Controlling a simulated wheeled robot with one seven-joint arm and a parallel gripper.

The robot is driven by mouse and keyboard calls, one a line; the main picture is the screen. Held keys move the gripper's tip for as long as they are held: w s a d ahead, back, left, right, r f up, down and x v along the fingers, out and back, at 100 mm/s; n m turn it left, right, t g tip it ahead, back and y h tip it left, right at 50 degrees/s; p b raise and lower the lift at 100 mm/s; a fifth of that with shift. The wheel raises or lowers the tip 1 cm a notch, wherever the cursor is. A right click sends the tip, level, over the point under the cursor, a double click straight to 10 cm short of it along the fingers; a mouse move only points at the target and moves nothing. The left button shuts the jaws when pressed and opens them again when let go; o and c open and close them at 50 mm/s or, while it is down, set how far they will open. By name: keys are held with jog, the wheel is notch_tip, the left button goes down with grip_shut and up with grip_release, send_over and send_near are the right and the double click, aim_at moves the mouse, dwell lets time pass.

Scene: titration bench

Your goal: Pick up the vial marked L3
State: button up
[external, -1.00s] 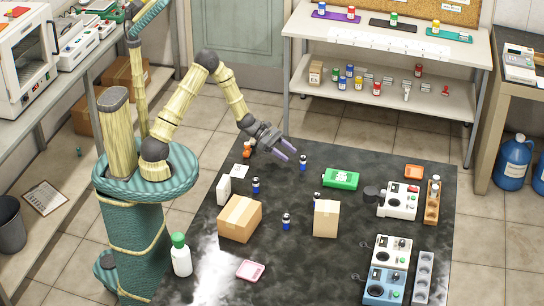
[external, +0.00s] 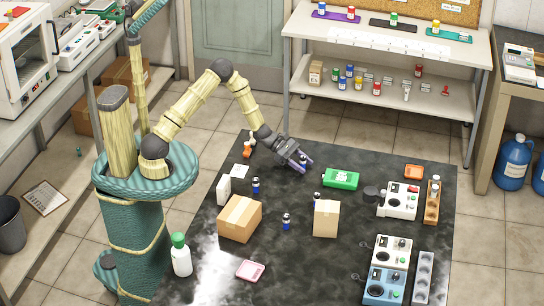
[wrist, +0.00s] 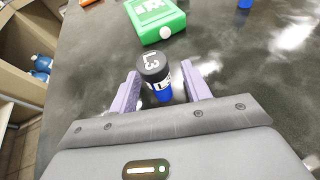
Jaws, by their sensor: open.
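The vial marked L3 (wrist: 153,70) stands upright on the dark bench, with a black cap, a white label band and a blue body. Its cap reads L3 in the wrist view. My gripper (wrist: 158,88) is open, with its purple fingers on either side of the vial and gaps showing. In the external view the vial (external: 303,160) is partly hidden by my gripper (external: 303,163).
A green container (external: 341,179) lies just beyond the vial. Cardboard boxes stand at the left (external: 239,219) and middle (external: 326,219) of the bench. An orange item (external: 248,150) is left of my gripper. Instruments (external: 399,201) stand on the right. Bench between has clear patches.

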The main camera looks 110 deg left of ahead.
aim_at(303, 157)
dwell(0.5)
grip_shut()
jog(key=shift+w, duration=0.1)
notch_tip(303, 157, up, 18)
jog(key=p, duration=0.1)
dwell(0.4)
dwell(0.4)
